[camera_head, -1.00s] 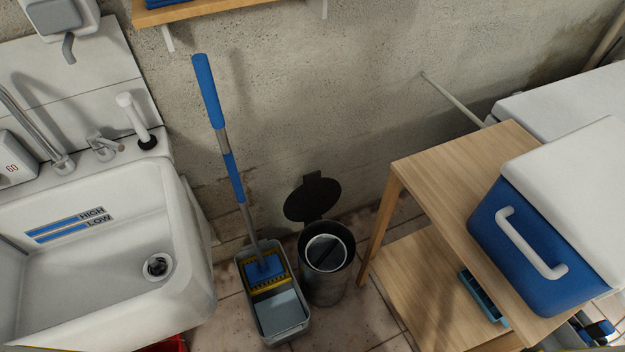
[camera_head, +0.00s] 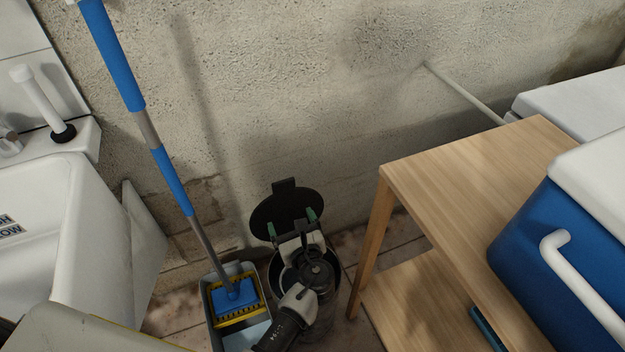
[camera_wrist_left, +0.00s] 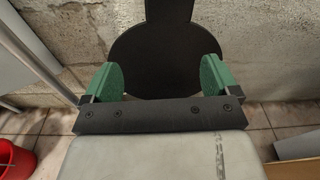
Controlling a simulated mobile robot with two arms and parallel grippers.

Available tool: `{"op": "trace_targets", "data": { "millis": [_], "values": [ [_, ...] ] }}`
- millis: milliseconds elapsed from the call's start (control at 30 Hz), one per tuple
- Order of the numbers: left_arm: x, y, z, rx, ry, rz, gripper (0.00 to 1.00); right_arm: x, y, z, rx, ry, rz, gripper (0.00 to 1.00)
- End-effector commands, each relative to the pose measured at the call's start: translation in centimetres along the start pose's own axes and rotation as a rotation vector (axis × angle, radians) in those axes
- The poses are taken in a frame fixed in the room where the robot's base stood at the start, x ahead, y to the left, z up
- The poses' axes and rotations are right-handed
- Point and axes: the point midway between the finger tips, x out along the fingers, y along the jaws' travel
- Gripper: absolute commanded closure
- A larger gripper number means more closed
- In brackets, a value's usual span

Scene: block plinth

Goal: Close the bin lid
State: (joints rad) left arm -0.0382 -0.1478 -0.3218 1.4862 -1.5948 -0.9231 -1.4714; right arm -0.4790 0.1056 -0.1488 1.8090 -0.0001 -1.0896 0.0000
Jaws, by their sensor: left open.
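The black round bin lid (camera_head: 282,205) stands raised at the back of the bin, near the wall. The dark bin (camera_head: 346,303) stands on the tiled floor and my left arm hides much of its mouth. My left gripper (camera_head: 292,225) is over the bin, in front of the lid, with its green fingertips apart and nothing between them. In the left wrist view the open lid (camera_wrist_left: 155,50) rises upright behind the two spread fingers of my left gripper (camera_wrist_left: 155,78). I cannot tell whether the fingers touch it. My right gripper is not in view.
A mop (camera_head: 172,181) stands in a grey bucket (camera_head: 262,331) just left of the bin. A wooden table (camera_head: 450,165) with a blue cooler (camera_head: 540,240) is at the right. A white sink (camera_head: 40,260) is at the left. The wall is close behind the lid.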

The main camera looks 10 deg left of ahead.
Motion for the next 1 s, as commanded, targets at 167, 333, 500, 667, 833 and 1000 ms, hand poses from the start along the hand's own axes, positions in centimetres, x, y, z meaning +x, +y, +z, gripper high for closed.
{"op": "trace_targets", "data": {
  "millis": [167, 333, 500, 667, 833, 1000],
  "values": [
    [0.0, -0.6, 3.6, 0.102, -0.138, 0.039, 0.11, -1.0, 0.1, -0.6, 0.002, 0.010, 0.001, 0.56],
    [1.2, -0.6, 4.4, 0.117, -0.155, 0.045, 0.11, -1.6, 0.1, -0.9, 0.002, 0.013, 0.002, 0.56],
    [4.2, -0.5, 4.8, 0.116, -0.154, 0.044, 0.11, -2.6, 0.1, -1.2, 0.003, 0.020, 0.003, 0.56],
    [7.3, -0.4, 5.2, 0.116, -0.153, 0.044, 0.11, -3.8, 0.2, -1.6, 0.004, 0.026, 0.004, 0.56],
    [9.6, -0.3, 5.5, 0.115, -0.151, 0.044, 0.11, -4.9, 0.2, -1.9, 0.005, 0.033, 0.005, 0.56],
    [10.5, -0.3, 5.7, 0.115, -0.150, 0.042, 0.11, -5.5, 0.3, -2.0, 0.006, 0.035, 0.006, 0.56]
  ]
}}
